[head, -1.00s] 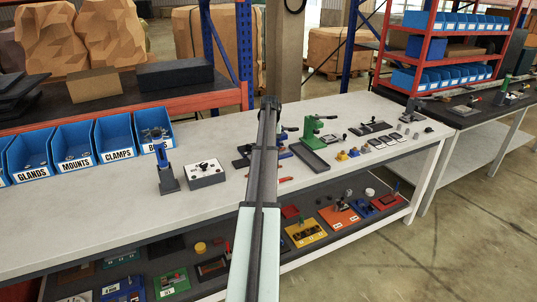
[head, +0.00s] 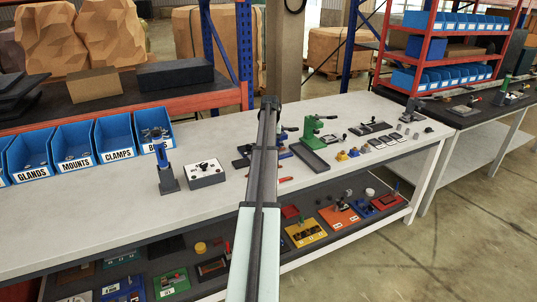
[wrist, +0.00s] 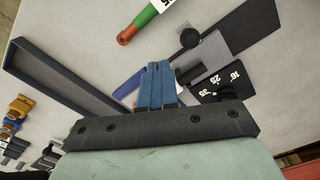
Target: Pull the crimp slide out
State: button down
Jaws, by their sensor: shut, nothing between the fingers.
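My gripper (wrist: 156,68) shows in the wrist view as two blue fingers shut together with nothing between them. Right of the fingertips is the crimp fixture, a grey block (wrist: 212,36) with a round black knob (wrist: 189,38). A black block with white size numbers (wrist: 221,84) lies beside it, and a long dark bar (wrist: 246,27) reaches to the upper right. I cannot tell which part is the slide, or whether the fingers touch anything. In the head view my arm hides the gripper and most of the fixture; a dark part of it (head: 242,162) shows at left.
A dark open tray (wrist: 70,75) lies left of the fingers, by the green press (head: 309,130). A green and red handled tool (wrist: 142,24) lies near the fixture. A grey switch box (head: 207,174) stands left of my arm. The bench's left front is clear.

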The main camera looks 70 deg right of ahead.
jog(key=shift+f, duration=0.15)
jog(key=shift+f, duration=1.9)
jog(key=shift+w+a, duration=0.1)
jog(key=shift+w+a, duration=0.25)
